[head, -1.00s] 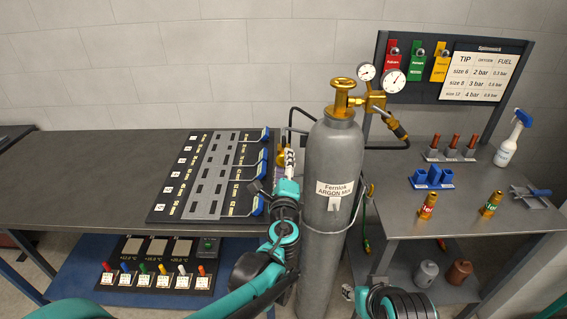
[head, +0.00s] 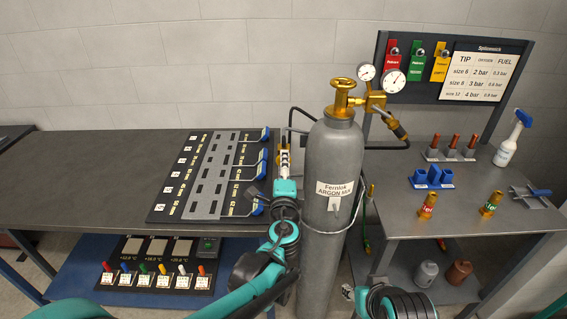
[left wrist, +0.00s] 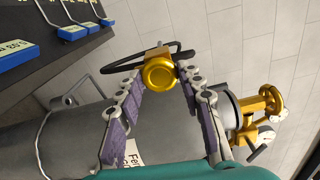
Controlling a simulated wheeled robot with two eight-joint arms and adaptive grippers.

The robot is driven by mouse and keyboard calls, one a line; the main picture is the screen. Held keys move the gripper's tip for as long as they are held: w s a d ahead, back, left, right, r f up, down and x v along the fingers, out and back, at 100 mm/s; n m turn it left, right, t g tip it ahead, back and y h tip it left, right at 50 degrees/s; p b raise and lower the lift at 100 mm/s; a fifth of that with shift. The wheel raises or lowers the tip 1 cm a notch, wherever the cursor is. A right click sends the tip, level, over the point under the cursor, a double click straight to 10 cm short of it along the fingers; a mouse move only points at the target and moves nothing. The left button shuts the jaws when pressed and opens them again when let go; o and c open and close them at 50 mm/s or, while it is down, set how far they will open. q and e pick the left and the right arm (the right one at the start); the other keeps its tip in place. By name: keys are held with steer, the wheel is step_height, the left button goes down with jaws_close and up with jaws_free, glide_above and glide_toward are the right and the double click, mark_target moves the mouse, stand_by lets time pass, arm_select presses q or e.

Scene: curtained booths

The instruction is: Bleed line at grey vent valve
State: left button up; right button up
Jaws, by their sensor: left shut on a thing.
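A tall grey gas cylinder (head: 317,245) labelled "Fernlok ARGON MIX" stands between two benches, with a gold handwheel valve (head: 343,97) on top. My left gripper (head: 284,147) is at the cylinder's left side. In the left wrist view, a round gold knob (left wrist: 160,73) with a dark loop behind it sits between the fingertips of my left gripper (left wrist: 160,78), which is shut on it. I cannot make out a grey valve.
Two gauges (head: 393,80) and a black hose (head: 390,147) join the cylinder top. A board with blue-handled levers (head: 262,165) lies close to the left of my gripper. The right bench (head: 400,220) holds gold fittings, blue blocks and a spray bottle (head: 508,140). The far-left benchtop (head: 90,180) is clear.

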arm_select(q)
steer(key=shift+n, duration=4.1)
steer(key=n, duration=0.4)
steer(key=shift+m, duration=4.5)
